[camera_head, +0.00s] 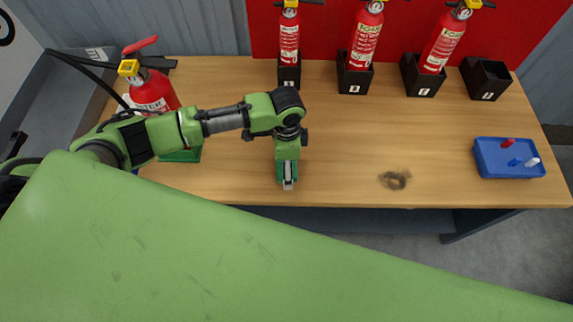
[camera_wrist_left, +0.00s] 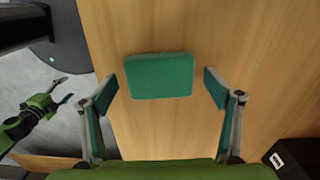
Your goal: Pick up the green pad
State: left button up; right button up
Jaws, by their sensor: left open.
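The green pad (camera_wrist_left: 160,76) lies flat on the wooden table in the left wrist view. It sits in the gap between the two fingers of my left gripper (camera_wrist_left: 161,88), with wood showing on both sides; neither finger touches it. My left gripper also shows in the head view (camera_head: 288,183), pointing down over the table's front half, left of centre. I cannot make out the pad for certain there, under the gripper. My right gripper (camera_wrist_left: 63,92) shows small at the left of the left wrist view, beyond the table edge, its fingers apart and empty.
A red extinguisher (camera_head: 152,92) stands at the table's left, near a green block (camera_head: 182,156) partly behind my arm. Several black holders (camera_head: 355,82) line the back, some with extinguishers. A blue tray (camera_head: 497,169) with small items is at right. The table beside the dark smudge (camera_head: 395,180) is clear.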

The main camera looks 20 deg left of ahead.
pick_arm(q)
jog(key=shift+f, duration=0.2)
jog(key=c, duration=1.1)
jog(key=shift+r, duration=0.15)
jog(key=shift+r, duration=0.25)
notch_tip(320, 180, up, 3)
jog(key=shift+f+b, duration=0.2)
jog(key=shift+b, duration=0.4)
jog(key=s+a+r+b, duration=0.1)
jog(key=s+a+r, duration=0.5)
jog(key=s+r, duration=0.3)
jog(key=s, duration=0.3)
jog(key=shift+s+a+r, duration=0.2)
jog(key=shift+r, duration=0.15)
